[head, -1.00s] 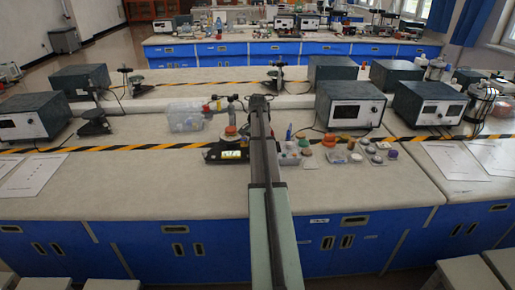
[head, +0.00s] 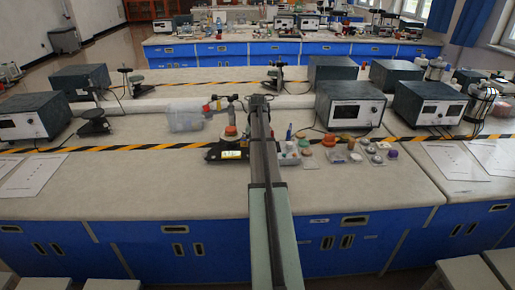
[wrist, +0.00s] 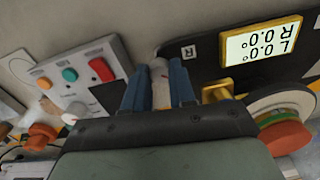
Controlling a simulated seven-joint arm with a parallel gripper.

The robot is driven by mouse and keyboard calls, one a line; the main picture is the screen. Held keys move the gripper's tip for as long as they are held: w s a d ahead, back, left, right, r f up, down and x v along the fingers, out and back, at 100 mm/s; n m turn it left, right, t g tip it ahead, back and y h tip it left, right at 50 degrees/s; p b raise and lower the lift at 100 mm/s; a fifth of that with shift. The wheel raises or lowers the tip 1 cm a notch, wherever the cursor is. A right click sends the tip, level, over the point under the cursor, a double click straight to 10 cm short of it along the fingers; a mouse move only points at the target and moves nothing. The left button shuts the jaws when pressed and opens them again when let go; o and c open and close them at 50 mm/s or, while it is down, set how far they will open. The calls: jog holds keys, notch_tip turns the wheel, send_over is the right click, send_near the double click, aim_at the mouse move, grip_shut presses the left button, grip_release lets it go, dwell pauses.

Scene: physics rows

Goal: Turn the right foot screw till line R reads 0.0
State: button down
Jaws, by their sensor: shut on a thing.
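The dark levelling plate (head: 213,154) stands on the bench left of my arm. Its lit display (wrist: 262,45) appears upside down in the wrist view and reads L 0.0° and R 0.0°. My gripper (wrist: 159,92) is shut, its two blue fingers on either side of a pale upright knob (wrist: 159,70) at the plate's edge, which I take to be the right foot screw. The screw's lower part is hidden by my gripper. In the head view my arm hides the gripper and the screw. The display also shows there (head: 231,154), too small to read.
A grey box with coloured buttons (wrist: 75,75) is close beside my gripper. A yellow fitting (wrist: 216,91) and an orange knob (wrist: 285,138) are on the other side. Small jars (head: 376,158) stand to the right. The bench front is clear.

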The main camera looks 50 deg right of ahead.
dwell(0.3)
jog(key=c, duration=0.9)
grip_release()
jog(key=shift+r, duration=0.1)
notch_tip(320, 180, up, 14)
jog(key=shift+f, duration=0.15)
